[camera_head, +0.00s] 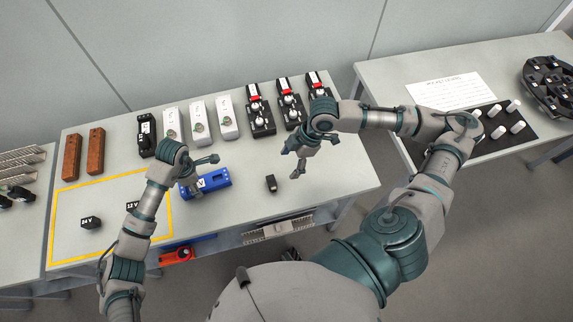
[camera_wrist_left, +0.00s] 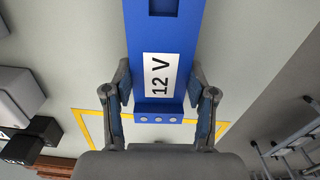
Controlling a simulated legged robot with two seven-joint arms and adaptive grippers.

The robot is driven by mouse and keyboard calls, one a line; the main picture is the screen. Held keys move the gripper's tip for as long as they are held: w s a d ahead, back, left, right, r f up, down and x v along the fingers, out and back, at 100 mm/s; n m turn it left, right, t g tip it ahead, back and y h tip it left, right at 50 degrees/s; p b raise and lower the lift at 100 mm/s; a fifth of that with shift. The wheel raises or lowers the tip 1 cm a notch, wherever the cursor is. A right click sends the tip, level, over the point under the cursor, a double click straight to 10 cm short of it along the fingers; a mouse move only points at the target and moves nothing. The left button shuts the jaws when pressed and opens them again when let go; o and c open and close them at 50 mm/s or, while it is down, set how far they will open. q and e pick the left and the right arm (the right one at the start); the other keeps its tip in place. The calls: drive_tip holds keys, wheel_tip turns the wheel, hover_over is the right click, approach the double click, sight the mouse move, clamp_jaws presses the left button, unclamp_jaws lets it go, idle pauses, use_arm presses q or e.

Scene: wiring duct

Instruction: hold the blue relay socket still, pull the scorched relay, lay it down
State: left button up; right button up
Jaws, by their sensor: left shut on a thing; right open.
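The blue relay socket (camera_head: 215,181) lies on the bench. Its white "12 V" label shows in the left wrist view (camera_wrist_left: 161,76), with a dark recess at the top edge. My left gripper (camera_head: 198,177) is shut on the socket, a finger on each side of its labelled end. A small dark block (camera_head: 271,183), apparently the relay, sits on bare bench right of the socket, apart from it. Scorching is too small to tell. My right gripper (camera_head: 293,163) is open and empty, up and to the right of that block.
A yellow outline (camera_head: 52,225) on the bench's left holds black blocks marked 24 V (camera_head: 91,222) and 12 V (camera_head: 130,208). Brown blocks (camera_head: 95,151), white units (camera_head: 197,122) and black-and-red devices (camera_head: 261,117) line the back. The bench's front right is clear.

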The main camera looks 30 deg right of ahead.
use_arm(q)
drive_tip(key=o, duration=1.4)
